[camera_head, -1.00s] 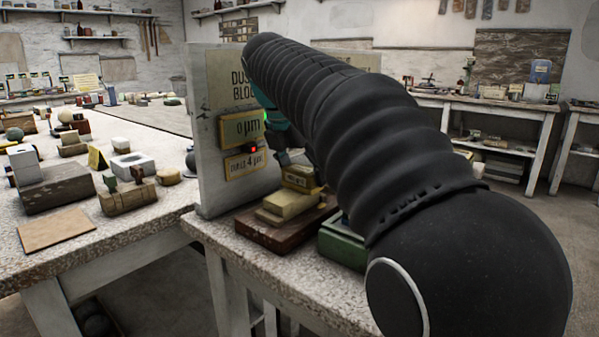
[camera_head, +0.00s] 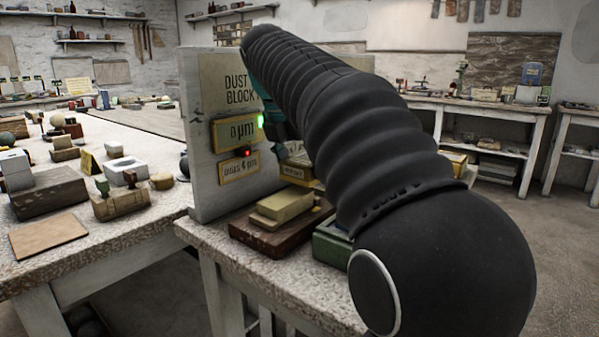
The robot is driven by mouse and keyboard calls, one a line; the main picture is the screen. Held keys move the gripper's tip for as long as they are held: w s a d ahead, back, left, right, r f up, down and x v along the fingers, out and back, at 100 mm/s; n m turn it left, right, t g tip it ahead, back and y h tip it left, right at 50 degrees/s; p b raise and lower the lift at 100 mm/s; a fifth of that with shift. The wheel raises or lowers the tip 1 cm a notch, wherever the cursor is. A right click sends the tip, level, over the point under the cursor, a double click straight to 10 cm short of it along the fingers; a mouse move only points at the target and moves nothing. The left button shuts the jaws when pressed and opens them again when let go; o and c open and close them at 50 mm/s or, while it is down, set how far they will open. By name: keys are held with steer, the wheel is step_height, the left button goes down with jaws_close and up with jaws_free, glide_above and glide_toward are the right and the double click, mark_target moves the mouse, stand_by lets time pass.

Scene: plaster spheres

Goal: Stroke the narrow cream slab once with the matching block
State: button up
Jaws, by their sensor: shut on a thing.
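A cream slab (camera_head: 285,204) lies on a dark brown base (camera_head: 252,237) at the front of the near bench, with a paler cream layer at its front edge. My gripper (camera_head: 284,152), mostly hidden behind my black arm, is above and behind the slab. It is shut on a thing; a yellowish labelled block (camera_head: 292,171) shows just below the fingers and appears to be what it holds. A gap seems to show between this block and the slab. The block's right side is hidden by my arm.
A grey panel (camera_head: 212,185) stands left of the slab, with a display (camera_head: 236,131) that seems to read 0 µm, plus green and red lights. A green box (camera_head: 328,246) sits to the right, partly behind my arm. The left table (camera_head: 135,225) holds several blocks.

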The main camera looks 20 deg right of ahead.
steer(key=shift+r, duration=2.1)
